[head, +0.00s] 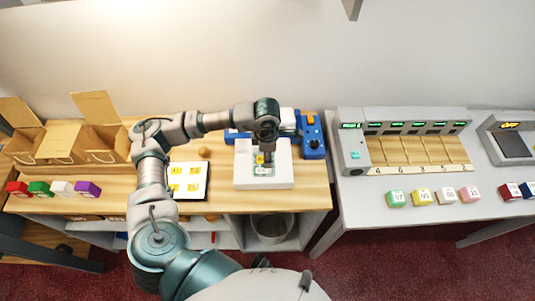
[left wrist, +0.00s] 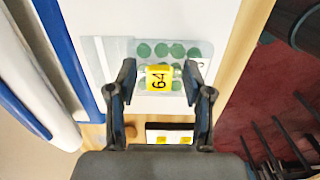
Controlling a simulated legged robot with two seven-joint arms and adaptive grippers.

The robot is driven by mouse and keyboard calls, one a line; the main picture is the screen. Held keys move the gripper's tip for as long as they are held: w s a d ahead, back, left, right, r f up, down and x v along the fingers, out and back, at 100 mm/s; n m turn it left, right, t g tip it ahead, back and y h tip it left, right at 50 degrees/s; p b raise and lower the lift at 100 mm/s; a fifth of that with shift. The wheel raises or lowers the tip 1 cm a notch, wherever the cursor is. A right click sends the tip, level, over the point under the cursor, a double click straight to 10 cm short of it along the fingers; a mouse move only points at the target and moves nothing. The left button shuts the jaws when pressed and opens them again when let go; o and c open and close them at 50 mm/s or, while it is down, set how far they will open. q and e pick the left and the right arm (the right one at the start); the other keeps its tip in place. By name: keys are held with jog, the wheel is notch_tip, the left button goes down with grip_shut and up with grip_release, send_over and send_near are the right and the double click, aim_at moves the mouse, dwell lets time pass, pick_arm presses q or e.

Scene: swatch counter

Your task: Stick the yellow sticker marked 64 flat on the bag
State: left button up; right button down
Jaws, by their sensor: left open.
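The yellow sticker marked 64 (left wrist: 159,77) lies over the pale bag with green dots (left wrist: 188,52), near one edge of it. Whether the sticker is fully flat against the bag I cannot tell. In the head view a bit of the yellow sticker (head: 259,159) shows by the bag (head: 263,171), partly hidden by my gripper. My left gripper (left wrist: 165,82) is open, with one finger on each side of the sticker and a gap to each. It also shows in the head view (head: 262,156), above the bag. My right gripper is not in view.
The bag lies on a white stand (head: 242,178). A sheet with several yellow stickers (head: 204,179) is left of it. Blue equipment (head: 312,135) stands close on the right. Brown paper bags (head: 57,143) and coloured blocks (head: 62,188) are further left. A grey display unit (head: 354,150) stands on the right table.

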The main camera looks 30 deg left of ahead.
pick_arm(q)
notch_tip(320, 180, up, 17)
jog(key=p, duration=0.3)
dwell(0.6)
jog(key=shift+a+f, duration=0.1)
